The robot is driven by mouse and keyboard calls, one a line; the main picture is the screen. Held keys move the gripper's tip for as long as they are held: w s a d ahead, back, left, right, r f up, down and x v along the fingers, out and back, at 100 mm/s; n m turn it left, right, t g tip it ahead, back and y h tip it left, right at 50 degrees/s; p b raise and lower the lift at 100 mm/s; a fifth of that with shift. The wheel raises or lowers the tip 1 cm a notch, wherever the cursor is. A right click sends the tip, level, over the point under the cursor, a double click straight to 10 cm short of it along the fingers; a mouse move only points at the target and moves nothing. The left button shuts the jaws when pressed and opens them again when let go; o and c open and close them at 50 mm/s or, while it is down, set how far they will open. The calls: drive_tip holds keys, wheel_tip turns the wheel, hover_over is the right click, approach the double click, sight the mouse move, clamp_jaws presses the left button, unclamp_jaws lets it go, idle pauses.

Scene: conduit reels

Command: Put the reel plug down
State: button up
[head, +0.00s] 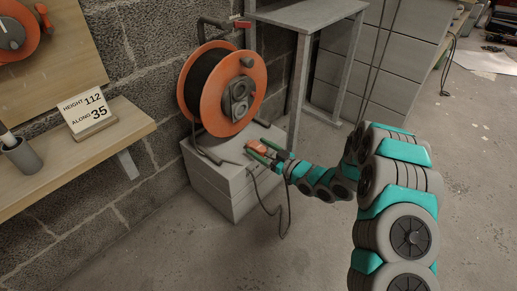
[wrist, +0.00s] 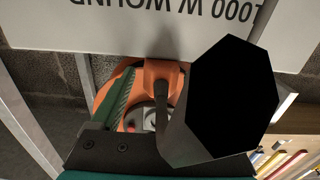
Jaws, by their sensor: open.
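The orange cable reel (head: 217,92) stands upright on a pale grey block (head: 227,191) against the wall, with grey sockets on its face. The orange reel plug (head: 257,147) is at the top of the block, in front of the reel. My gripper (head: 262,151) is open, with its green fingers close around the plug; contact is unclear. A dark cable (head: 287,215) hangs beside the block in a loop to the floor. In the wrist view, a green finger (wrist: 121,97) and an orange shape (wrist: 160,74) show, partly hidden by a large black-ended form.
A wooden shelf (head: 70,152) on the left holds a grey cup (head: 22,154) and a sign (head: 88,115). A grey metal stand (head: 297,95) rises behind the block. A white lettered panel (wrist: 160,30) spans the wrist view's top. The floor in front is clear.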

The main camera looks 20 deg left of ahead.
drive_tip(key=v, duration=1.1)
drive_tip(key=shift+p, duration=0.3)
drive_tip(key=shift+d+f, duration=0.1)
drive_tip(key=shift+f, duration=0.05)
